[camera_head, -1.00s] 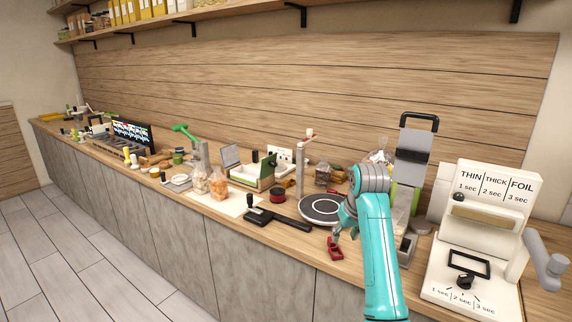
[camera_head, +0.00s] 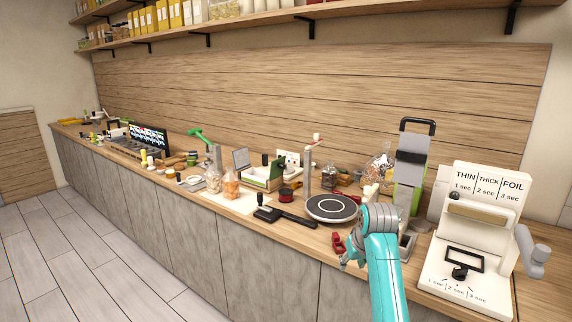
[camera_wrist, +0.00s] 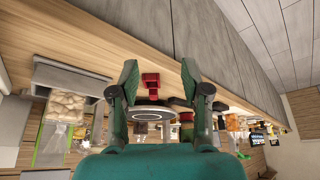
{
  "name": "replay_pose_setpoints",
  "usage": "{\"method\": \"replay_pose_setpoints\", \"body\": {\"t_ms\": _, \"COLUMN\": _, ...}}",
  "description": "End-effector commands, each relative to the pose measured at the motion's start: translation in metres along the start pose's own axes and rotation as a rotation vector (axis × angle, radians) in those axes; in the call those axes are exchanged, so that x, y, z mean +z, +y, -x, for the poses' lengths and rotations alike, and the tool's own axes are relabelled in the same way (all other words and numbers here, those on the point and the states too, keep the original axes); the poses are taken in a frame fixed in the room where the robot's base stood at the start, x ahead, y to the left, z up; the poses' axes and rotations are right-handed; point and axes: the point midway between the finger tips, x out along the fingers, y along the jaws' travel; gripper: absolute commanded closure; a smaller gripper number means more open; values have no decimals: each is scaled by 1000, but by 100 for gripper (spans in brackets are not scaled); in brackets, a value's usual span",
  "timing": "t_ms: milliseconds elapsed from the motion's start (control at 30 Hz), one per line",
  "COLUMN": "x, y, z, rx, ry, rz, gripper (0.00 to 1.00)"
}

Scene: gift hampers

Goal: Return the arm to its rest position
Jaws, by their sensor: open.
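My gripper (camera_head: 350,262) hangs at the front edge of the wooden counter (camera_head: 318,240), at the end of my teal arm. In the wrist view my gripper (camera_wrist: 159,76) has its two green fingers spread wide, with nothing held between them. A small red object (camera_head: 338,243) lies on the counter close by the gripper. It also shows in the wrist view (camera_wrist: 151,84), in the gap between the fingers but beyond them, apart from both.
A round black-and-white turntable (camera_head: 331,208) stands behind the gripper. A white sealing machine (camera_head: 468,262) labelled THIN, THICK, FOIL stands to the right. A black-handled tool (camera_head: 268,214) and bagged goods (camera_head: 231,186) lie left. The floor (camera_head: 90,270) before the cabinets is clear.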

Motion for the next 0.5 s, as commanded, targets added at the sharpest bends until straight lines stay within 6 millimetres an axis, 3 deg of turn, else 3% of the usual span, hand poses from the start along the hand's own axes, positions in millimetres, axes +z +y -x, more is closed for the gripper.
{"method": "replay_pose_setpoints", "body": {"t_ms": 267, "x": 49, "y": -4, "z": -55, "rx": 9, "ry": 50, "rz": -14, "gripper": 53}}
{"method": "replay_pose_setpoints", "body": {"t_ms": 500, "x": 122, "y": -12, "z": -112, "rx": 24, "ry": 131, "rz": -31, "gripper": 53}}
